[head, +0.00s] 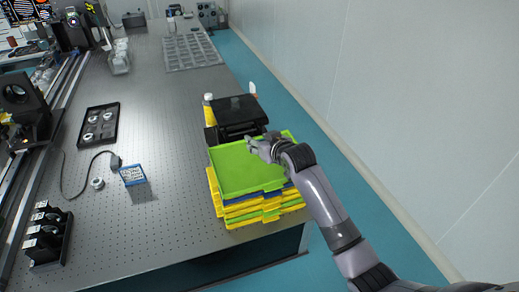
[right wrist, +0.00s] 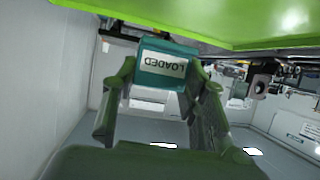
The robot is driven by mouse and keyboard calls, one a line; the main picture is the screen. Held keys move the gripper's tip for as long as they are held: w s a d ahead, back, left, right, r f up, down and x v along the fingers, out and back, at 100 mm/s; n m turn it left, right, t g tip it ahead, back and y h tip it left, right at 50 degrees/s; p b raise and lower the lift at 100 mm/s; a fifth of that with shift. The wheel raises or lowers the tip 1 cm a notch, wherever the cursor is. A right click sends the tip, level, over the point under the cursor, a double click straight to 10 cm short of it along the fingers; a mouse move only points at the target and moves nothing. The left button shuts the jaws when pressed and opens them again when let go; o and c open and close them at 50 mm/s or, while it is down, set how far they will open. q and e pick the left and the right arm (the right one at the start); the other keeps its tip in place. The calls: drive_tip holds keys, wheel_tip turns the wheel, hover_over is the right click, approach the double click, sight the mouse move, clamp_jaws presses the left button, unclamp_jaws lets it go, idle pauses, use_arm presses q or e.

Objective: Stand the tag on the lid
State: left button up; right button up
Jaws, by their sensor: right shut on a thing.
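The green lid (head: 240,172) lies flat on top of a stack of yellow, blue and green crates at the table's near right corner. It also shows as a green surface across the top of the right wrist view (right wrist: 230,18). My right gripper (head: 258,146) is over the lid's far right part. In the right wrist view its fingers (right wrist: 160,72) are shut on the teal tag (right wrist: 158,53), whose white label reads "LOADED" upside down in that picture. The tag's far edge is close to the lid; I cannot tell whether they touch. My left gripper is not in view.
A black case-like object (head: 238,110) with yellow parts stands just behind the stack. A small blue box (head: 133,175), a black tray (head: 98,127) and a cable lie on the perforated table (head: 165,110) to the left. A white wall (head: 420,100) runs along the right.

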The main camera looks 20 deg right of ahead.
wheel_tip(320, 180, down, 4)
drive_tip(key=shift+r+p, duration=0.15)
drive_tip(key=shift+p, duration=0.15)
drive_tip(key=shift+s+f, duration=0.1)
drive_tip(key=shift+f, duration=0.1)
drive_tip(key=shift+f, duration=0.2)
drive_tip(key=o, duration=0.9)
drive_tip(key=shift+c, duration=0.2)
drive_tip(key=shift+r, duration=0.1)
